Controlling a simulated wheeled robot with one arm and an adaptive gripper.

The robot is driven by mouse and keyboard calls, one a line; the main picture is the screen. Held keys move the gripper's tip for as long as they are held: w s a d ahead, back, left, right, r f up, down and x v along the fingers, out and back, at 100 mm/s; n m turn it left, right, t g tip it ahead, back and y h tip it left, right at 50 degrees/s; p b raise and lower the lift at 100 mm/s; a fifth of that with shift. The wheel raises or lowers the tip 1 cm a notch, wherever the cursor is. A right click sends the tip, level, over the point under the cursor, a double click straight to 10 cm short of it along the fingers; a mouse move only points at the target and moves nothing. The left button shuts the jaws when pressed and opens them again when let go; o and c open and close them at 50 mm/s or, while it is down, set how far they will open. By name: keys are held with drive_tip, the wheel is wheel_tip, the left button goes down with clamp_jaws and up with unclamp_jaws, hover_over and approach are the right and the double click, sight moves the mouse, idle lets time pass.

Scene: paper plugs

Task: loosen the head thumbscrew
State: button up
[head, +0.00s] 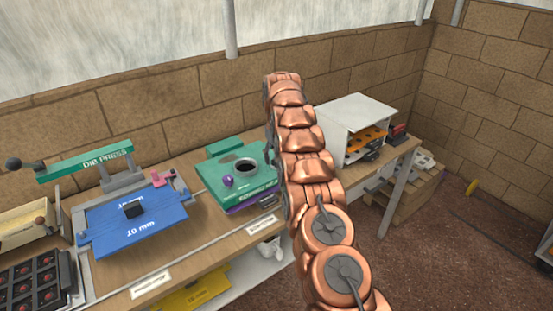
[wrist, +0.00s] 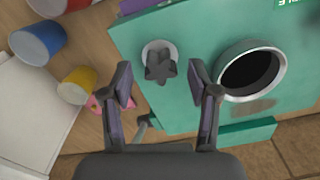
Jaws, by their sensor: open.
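My gripper (wrist: 160,88) is open and empty. Its two fingers stand left and right, with the knob roughly centred just beyond the fingertips; I see no contact. A dark round opening with a pale rim (wrist: 249,71) lies right of the knob, close to the right finger. In the head view the teal machine (head: 213,191) shows its opening (head: 245,166), while my arm hides the star knob and my gripper.
A purple ball knob (head: 228,181) sits near the opening in the head view. A blue die press (head: 135,222) stands left. Blue (wrist: 38,42) and yellow (wrist: 77,86) cups stand left in the wrist view. A white cabinet (head: 345,115) stands right of my arm. A brick wall runs behind.

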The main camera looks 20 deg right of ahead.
drive_tip(key=shift+r+p, duration=0.7)
drive_tip(key=shift+r, duration=0.9)
drive_tip(key=shift+r+p, duration=1.4)
drive_tip(key=shift+r, duration=0.65)
drive_tip(key=shift+f, duration=0.15)
